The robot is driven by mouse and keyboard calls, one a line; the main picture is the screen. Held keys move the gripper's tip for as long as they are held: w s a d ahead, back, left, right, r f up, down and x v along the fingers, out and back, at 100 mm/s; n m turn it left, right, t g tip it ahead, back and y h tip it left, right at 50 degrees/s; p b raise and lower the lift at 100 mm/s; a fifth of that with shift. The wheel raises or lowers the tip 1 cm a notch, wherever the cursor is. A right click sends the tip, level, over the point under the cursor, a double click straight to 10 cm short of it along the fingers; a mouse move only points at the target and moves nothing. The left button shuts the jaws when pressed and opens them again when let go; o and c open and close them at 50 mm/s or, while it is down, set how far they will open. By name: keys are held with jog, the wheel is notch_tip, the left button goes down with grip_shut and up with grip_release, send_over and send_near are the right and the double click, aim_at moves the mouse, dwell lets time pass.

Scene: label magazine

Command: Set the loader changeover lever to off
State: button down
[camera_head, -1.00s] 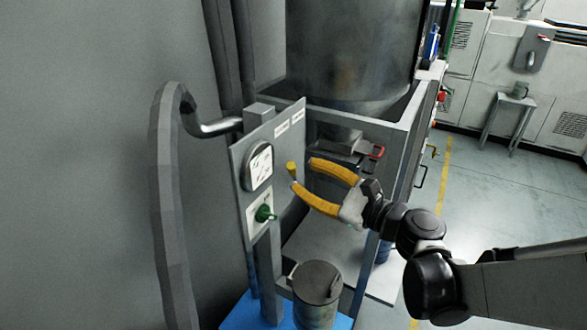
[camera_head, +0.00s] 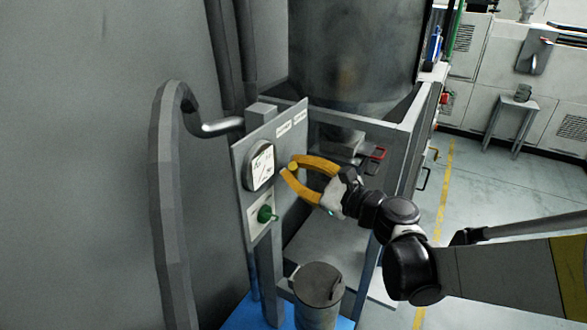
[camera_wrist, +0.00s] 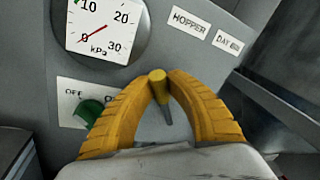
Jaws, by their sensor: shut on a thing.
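The lever has a yellow knob (camera_wrist: 157,77) and a grey, tapering shaft. In the wrist view the shaft runs down and slightly right from the knob, in front of the grey panel (camera_wrist: 250,95). My gripper (camera_head: 289,168) has yellow fingers, shut on the lever's knob, with one fingertip on each side. A green knob (camera_head: 265,214) sits on a white plate lower on the panel. In the wrist view this plate (camera_wrist: 70,105) reads OFF at its left, and my left finger covers part of it. Labels HOPPER (camera_wrist: 189,23) and DAY BIN (camera_wrist: 228,43) are above the lever.
A round kPa gauge (camera_head: 260,166) is on the panel left of the lever. A large grey vessel (camera_head: 350,50) in a frame stands behind. A lidded canister (camera_head: 318,290) stands below. A thick bent pipe (camera_head: 165,190) is at left. Open floor (camera_head: 480,220) lies right.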

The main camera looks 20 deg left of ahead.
aim_at(294, 147)
jog(key=shift+w+d+r+m+h+p, duration=0.15)
jog(key=shift+w+r+m+p, duration=0.1)
jog(key=shift+w+m, duration=0.25)
jog(key=shift+w+a+r+m+h+p, duration=0.1)
jog(key=shift+w+r+m+p, duration=0.2)
jog(key=shift+m, duration=0.25)
jog(key=shift+w+d+r+m+h+p, duration=0.15)
jog(key=shift+w+r+m+p, duration=0.1)
jog(key=shift+w+m, duration=0.3)
jog(key=shift+w+r+m+g+p, duration=0.15)
jog(key=shift+w+m+g+p, duration=0.3)
jog(key=shift+w+m, duration=1.1)
jog(key=c, duration=1.3)
grip_release()
jog(key=shift+d, duration=0.15)
